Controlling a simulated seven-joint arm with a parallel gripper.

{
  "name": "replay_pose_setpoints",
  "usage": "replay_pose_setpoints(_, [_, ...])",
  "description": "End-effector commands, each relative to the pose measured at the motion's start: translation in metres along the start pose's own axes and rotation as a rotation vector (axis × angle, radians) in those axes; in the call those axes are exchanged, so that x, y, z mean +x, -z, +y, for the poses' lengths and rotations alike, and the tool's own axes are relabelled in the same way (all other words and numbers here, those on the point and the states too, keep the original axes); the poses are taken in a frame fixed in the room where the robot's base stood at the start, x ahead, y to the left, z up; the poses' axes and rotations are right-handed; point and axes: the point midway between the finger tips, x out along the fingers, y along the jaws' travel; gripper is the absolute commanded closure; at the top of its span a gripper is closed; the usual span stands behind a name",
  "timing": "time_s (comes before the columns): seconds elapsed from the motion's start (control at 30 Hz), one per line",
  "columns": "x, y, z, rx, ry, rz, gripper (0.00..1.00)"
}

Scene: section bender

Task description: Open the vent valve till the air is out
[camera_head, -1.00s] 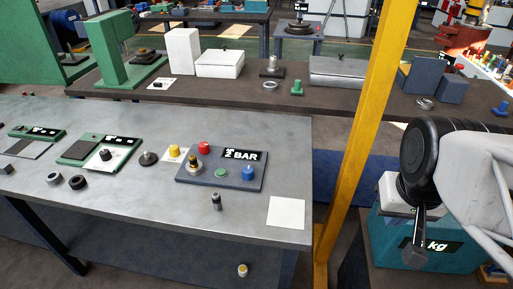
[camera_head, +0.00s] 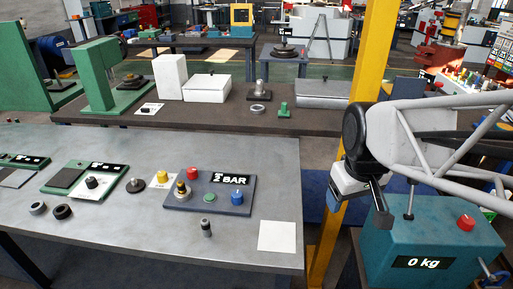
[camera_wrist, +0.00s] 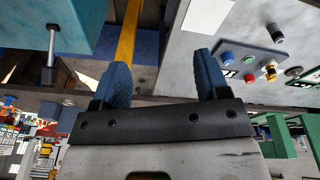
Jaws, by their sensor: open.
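A dark panel (camera_head: 222,205) lies on the grey bench, with a display (camera_head: 230,180) reading 2 BAR. It carries a red button (camera_head: 193,173), a brass valve with a dark top (camera_head: 181,189), a green button (camera_head: 209,197) and a blue knob (camera_head: 237,196). No readable label shows which is the vent valve. The panel (camera_wrist: 252,50) and blue knob (camera_wrist: 225,58) also show in the wrist view, beyond my right finger. My gripper (camera_wrist: 162,68) is open and empty, with two blue fingers apart. In the head view it hangs right of the bench, away from the panel.
A yellow post (camera_head: 367,75) stands between the bench (camera_head: 100,235) and my arm. A teal box (camera_head: 430,235) reading 0 kg, with a red button (camera_head: 466,222), is below my arm. A small cylinder (camera_head: 206,228) and white sheet (camera_head: 277,236) lie in front of the panel.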

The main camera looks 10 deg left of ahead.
Motion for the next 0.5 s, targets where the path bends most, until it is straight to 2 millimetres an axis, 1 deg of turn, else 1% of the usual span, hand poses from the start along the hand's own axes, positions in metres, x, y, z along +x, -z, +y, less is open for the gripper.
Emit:
replay_pose_setpoints(0.03, [0.004, 0.011, -0.003, -0.037, 0.005, -0.008, 0.32])
replay_pose_setpoints(0.1, [0.009, 0.025, -0.007, -0.092, 0.010, -0.015, 0.32])
replay_pose_setpoints(0.27, [0.021, 0.057, -0.018, -0.217, 0.023, -0.029, 0.32])
replay_pose_setpoints(0.5, [0.043, 0.104, -0.040, -0.404, 0.043, -0.050, 0.32])
